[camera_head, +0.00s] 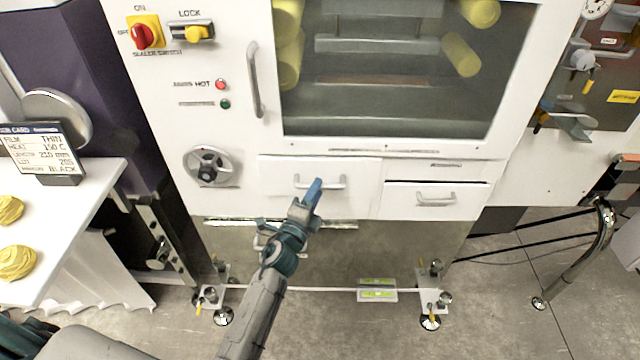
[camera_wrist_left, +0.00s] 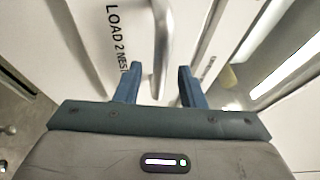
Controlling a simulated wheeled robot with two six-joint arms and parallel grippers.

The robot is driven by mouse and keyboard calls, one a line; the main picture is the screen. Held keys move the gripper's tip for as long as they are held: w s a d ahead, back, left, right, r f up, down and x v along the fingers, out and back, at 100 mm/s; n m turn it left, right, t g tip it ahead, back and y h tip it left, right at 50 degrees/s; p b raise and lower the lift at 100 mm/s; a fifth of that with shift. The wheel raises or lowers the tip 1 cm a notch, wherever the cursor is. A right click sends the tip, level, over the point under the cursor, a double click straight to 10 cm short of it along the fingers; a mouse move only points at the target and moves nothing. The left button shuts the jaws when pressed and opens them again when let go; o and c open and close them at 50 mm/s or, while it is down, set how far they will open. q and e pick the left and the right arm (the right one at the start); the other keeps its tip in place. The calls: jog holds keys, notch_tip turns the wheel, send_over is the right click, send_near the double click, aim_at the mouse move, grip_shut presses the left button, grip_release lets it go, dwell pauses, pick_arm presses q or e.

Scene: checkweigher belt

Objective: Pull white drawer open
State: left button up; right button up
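The white drawer (camera_head: 275,178) is the left one of two in the cabinet's lower front. A silver bar handle (camera_head: 334,182) crosses its face. I cannot tell whether the drawer stands slightly out. My left gripper (camera_head: 314,188) is at the handle, its blue fingers partly covering the bar. In the left wrist view the fingers of the gripper (camera_wrist_left: 159,82) are apart, one on each side of the handle (camera_wrist_left: 163,45), with gaps visible. Lettering "LOAD 2 NEST" shows on a white surface beside it. My right gripper is not in view.
A second white drawer (camera_head: 433,205) with its own handle is to the right. Above is a windowed door (camera_head: 400,90) with a vertical handle (camera_head: 254,80). A handwheel (camera_head: 209,166) is at the left. A white table (camera_head: 75,215) with yellow rolls stands far left. Floor in front is partly clear.

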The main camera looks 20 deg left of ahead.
pick_arm(q)
jog(key=shift+x, duration=1.2)
jog(key=shift+a, duration=0.1)
grip_shut()
